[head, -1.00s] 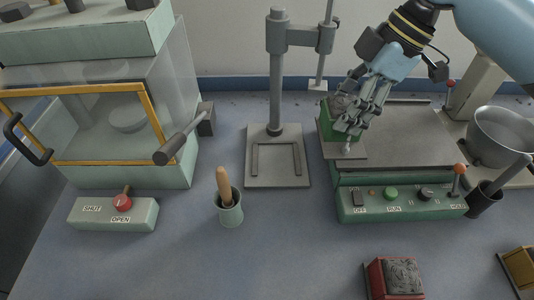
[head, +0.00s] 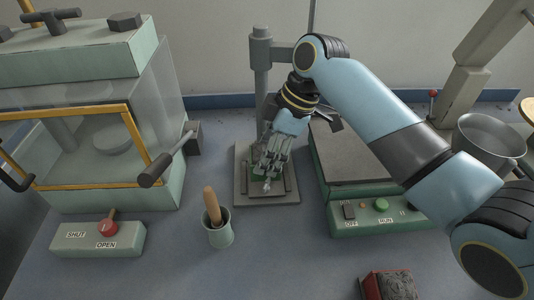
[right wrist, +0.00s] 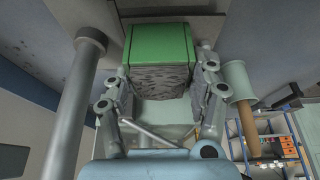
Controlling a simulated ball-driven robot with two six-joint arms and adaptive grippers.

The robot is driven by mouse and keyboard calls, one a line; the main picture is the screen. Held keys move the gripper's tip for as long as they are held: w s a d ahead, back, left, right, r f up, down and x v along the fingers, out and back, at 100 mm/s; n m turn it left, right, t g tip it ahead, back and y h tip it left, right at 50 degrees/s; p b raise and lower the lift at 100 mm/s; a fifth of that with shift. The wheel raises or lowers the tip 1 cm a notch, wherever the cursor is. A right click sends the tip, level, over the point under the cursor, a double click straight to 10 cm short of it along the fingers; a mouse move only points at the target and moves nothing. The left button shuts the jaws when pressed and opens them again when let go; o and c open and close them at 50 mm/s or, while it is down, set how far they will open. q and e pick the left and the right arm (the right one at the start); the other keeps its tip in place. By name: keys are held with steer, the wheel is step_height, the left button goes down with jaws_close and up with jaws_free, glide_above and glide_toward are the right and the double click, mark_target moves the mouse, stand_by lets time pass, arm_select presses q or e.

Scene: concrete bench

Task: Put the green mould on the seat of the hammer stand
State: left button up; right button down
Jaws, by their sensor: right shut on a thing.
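My right gripper (head: 268,180) is shut on the green mould (head: 257,173), which is mostly hidden by the fingers in the head view. In the right wrist view the green mould (right wrist: 160,43) sits between the two fingers, with a rough grey face towards the camera. The hammer stand (head: 262,85) has a grey post and a flat base plate (head: 285,199) with a raised frame as its seat. The mould is over the seat area, inside the frame as seen from above. I cannot tell whether it touches the plate. My left gripper is not in view.
A green machine with a flat grey top (head: 345,160) stands right of the stand. A cup with a wooden-handled tool (head: 219,233) is in front left. A glass-fronted press (head: 100,185) and a SHUT/OPEN switch box (head: 98,240) are at left. A red mould (head: 388,285) lies at the front.

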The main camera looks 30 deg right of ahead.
steer(key=shift+f, duration=0.35)
steer(key=shift+c, duration=2)
jaws_free()
steer(key=shift+f, duration=0.15)
steer(key=v, duration=1.2)
steer(key=shift+p, duration=0.3)
